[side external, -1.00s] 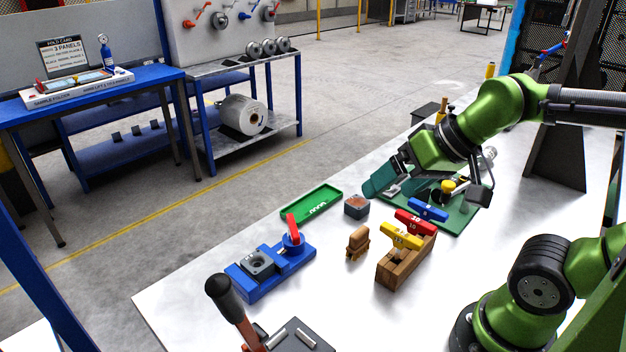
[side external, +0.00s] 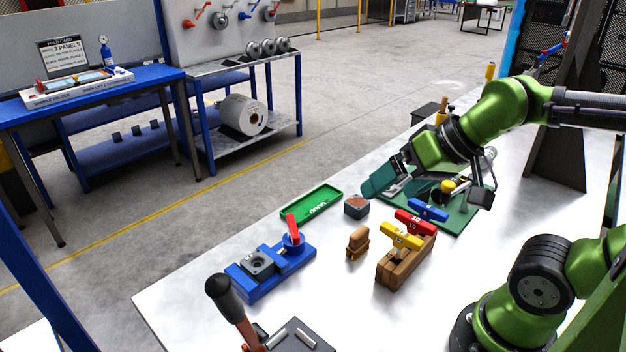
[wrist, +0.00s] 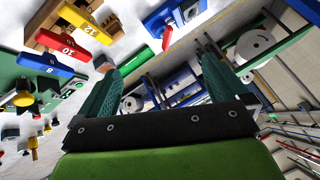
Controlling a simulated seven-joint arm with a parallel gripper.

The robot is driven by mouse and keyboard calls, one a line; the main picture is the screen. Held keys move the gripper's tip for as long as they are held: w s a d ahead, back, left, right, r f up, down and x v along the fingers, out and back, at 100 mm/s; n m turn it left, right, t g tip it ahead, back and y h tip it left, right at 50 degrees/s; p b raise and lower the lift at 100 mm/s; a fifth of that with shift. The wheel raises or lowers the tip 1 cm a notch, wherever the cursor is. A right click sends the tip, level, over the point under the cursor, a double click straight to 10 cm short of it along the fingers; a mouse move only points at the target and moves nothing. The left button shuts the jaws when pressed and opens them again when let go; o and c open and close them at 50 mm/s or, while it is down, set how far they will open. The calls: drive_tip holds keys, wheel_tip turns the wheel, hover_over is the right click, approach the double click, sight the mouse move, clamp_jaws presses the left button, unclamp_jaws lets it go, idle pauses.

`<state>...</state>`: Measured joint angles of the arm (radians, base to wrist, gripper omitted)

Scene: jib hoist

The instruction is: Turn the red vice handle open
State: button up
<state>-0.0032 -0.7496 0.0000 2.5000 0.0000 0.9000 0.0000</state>
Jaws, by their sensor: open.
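The red vice handle (side external: 292,228) stands up, tilted slightly, from a round blue hub on the blue vice (side external: 272,270), which sits on the white table left of centre. The vice holds a grey square block with a round recess (side external: 258,262). In the wrist view the red handle (wrist: 167,38) shows above the gap between the fingers. My gripper (side external: 372,188) is to the right of and behind the vice, above the table and well apart from the handle. Its teal fingers also show in the wrist view (wrist: 165,75), spread apart with nothing between them.
A wooden rack with yellow, red and blue numbered T-handles (side external: 408,238) stands to the right of the vice. A black-knobbed lever (side external: 222,290) rises in front.

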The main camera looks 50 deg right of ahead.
drive_tip(key=w+a+f+g, duration=0.1)
drive_tip(key=m+g+h, duration=0.2)
drive_tip(key=m+g, duration=0.4)
drive_tip(key=m, duration=1.5)
hover_over(290, 225)
wheel_tip(290, 225, down, 16)
drive_tip(key=shift+f, duration=0.2)
